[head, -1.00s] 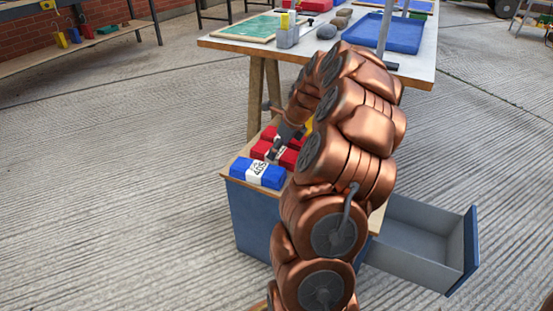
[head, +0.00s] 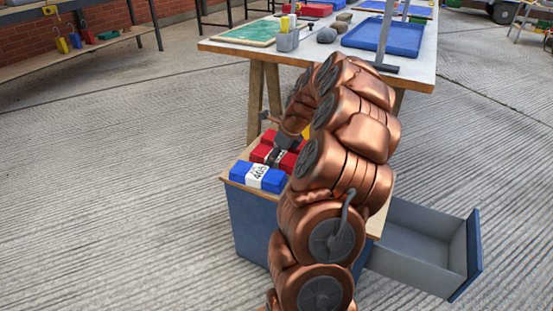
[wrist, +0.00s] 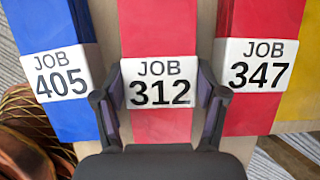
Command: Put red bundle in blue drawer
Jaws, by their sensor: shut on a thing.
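Two red bundles lie side by side on a wooden-topped blue cabinet (head: 250,222). The one marked JOB 312 (wrist: 158,30) is in the middle of the wrist view, and the one marked JOB 347 (wrist: 262,20) is right of it. My gripper (wrist: 162,95) is shut on the JOB 312 bundle, a finger on each side at its white label. In the head view my gripper (head: 279,155) is low over the cabinet top, and my arm hides part of the bundles. The blue drawer (head: 465,255) stands open at the cabinet's right, its visible grey inside empty.
A blue bundle marked JOB 405 (wrist: 55,35) lies left of the held one; it also shows in the head view (head: 258,177). A yellow thing (wrist: 307,85) is at the right. A worktable with a blue tray (head: 385,36) stands behind. Floor around the drawer is clear.

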